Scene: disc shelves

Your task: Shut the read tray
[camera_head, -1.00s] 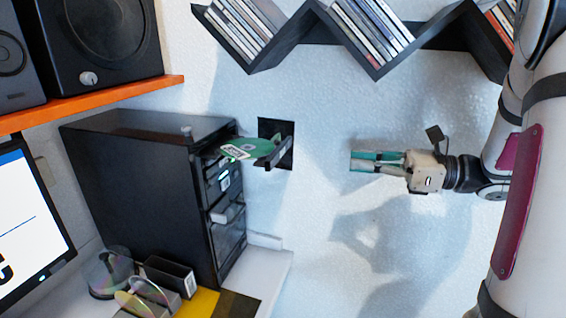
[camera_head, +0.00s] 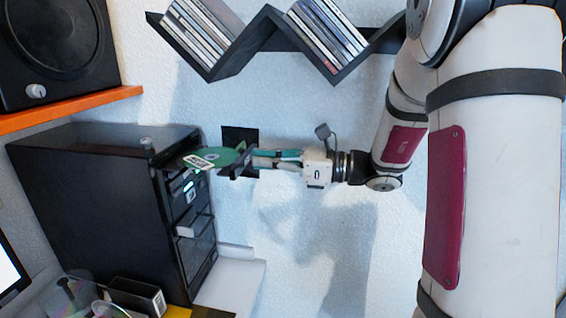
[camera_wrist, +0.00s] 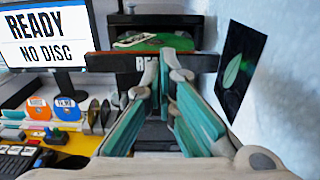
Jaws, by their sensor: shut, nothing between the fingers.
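The read tray (camera_head: 238,164) sticks out of the upper front of a black tower (camera_head: 85,185), with a green disc (camera_head: 212,158) bearing a white label lying on it. In the wrist view the tray's front plate (camera_wrist: 110,63) runs crosswise, with lettering partly hidden by my fingers, and the green disc (camera_wrist: 158,41) shows behind it. My gripper (camera_head: 256,160) is shut and empty, pointing left, its fingertips right at the outer face of the tray front. In the wrist view the fingertips (camera_wrist: 163,72) overlap the plate; I cannot tell whether they touch it.
A dark picture with a leaf (camera_wrist: 240,70) hangs on the wall close beside the tray. Zigzag disc shelves (camera_head: 270,25) are above. A monitor (camera_wrist: 45,37) reads "READY NO DISC". Disc holders (camera_wrist: 65,108) stand on the desk at left. Wall space below my gripper is clear.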

